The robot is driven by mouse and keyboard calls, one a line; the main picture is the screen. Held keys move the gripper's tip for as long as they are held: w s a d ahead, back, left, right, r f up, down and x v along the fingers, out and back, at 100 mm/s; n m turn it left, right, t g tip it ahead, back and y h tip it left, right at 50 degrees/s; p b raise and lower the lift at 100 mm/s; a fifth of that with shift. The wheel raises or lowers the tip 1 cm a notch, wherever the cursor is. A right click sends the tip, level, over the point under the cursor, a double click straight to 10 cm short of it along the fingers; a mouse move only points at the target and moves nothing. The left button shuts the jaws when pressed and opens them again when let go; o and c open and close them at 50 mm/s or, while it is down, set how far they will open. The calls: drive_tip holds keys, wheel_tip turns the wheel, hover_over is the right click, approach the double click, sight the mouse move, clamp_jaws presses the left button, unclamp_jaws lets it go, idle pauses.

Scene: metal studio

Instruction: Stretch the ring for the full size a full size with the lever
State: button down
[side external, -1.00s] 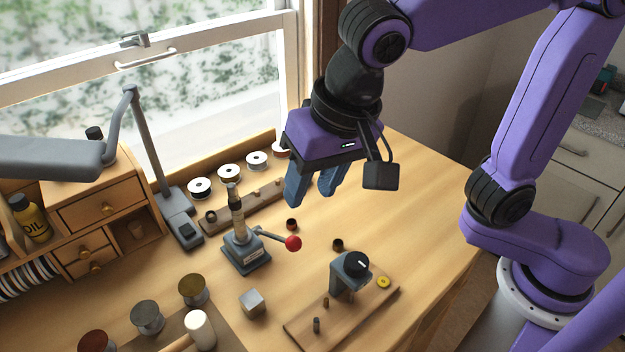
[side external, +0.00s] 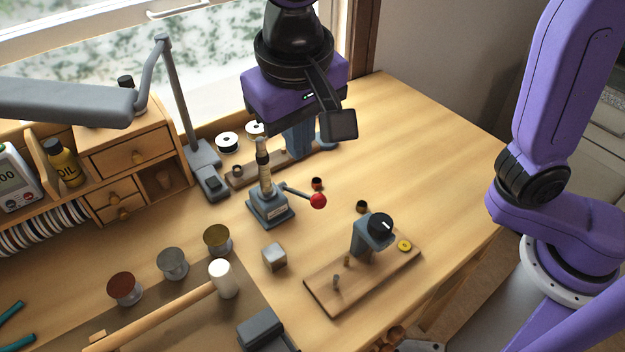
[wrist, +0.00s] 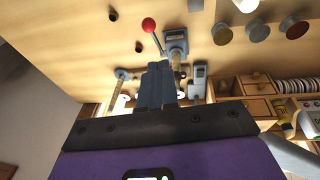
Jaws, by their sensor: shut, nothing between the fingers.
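The ring stretcher (side external: 270,208) is a grey base with an upright tapered post and a side lever ending in a red ball (side external: 318,201). It also shows in the wrist view (wrist: 176,36), with its red ball (wrist: 149,25). A small dark reddish ring (side external: 317,183) lies on the bench behind the ball. Another dark ring (side external: 362,206) lies farther right. My gripper (side external: 299,152) hangs behind the stretcher near the wooden rail, apart from the lever. Its blue fingers are together and empty in the wrist view (wrist: 155,80). Whether a ring sits on the post is unclear.
A wooden board (side external: 335,290) carries a grey device with a black knob (side external: 381,225) and a yellow disc (side external: 404,246). A metal cube (side external: 274,257), a mallet (side external: 222,278) and several round pots stand in front. The wooden rail (side external: 250,174) is behind; the right bench is clear.

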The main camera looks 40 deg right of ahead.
hover_over(312, 201)
drive_tip(key=a, duration=0.1)
drive_tip(key=s+a+x, duration=0.1)
drive_tip(key=x, duration=0.5)
drive_tip(key=f, duration=0.2)
drive_tip(key=d+f, duration=0.1)
drive_tip(key=shift+s+d+f, duration=0.1)
drive_tip(key=shift+d+f, duration=0.05)
drive_tip(key=shift+f, duration=0.25)
drive_tip(key=s+f, duration=0.2)
drive_tip(key=f, duration=0.1)
drive_tip(key=s+f, duration=0.1)
drive_tip(key=f, duration=0.1)
drive_tip(key=shift+s+f, duration=0.15)
drive_tip(key=shift+s, duration=0.1)
